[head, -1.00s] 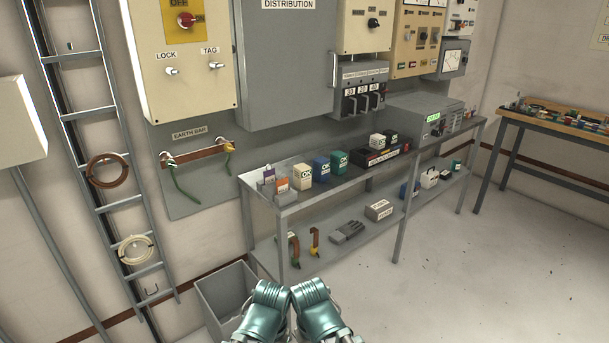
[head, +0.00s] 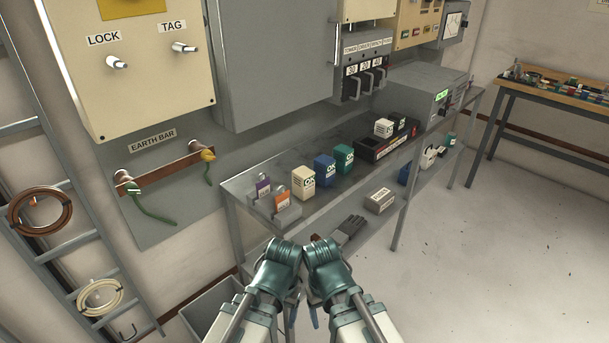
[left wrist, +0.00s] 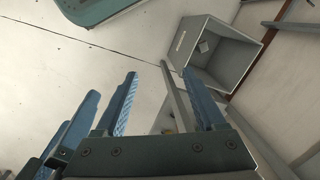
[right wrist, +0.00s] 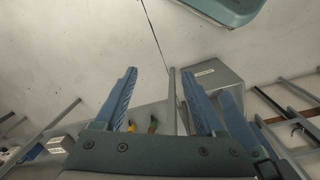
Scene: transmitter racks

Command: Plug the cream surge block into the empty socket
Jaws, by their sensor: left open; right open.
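A cream block (head: 303,177) marked OK stands upright on the bench's top shelf, left of a blue block (head: 325,168) and a green block (head: 344,158). Behind them to the right is a long black base (head: 372,150) with a red strip. A whitish block (head: 384,128) and a dark green block (head: 400,122) sit at it. Which socket is empty I cannot tell. Both my arms are in front of the bench, well short of the blocks. My left gripper (left wrist: 160,76) is open and empty. My right gripper (right wrist: 160,73) is open and empty.
Two small holders with purple and orange labels (head: 281,201) stand left of the cream block. A grey instrument (head: 424,93) stands right of the base. A grey bin (left wrist: 218,56) is on the floor. The lower shelf holds a glove and a box (head: 380,200). Floor at right is clear.

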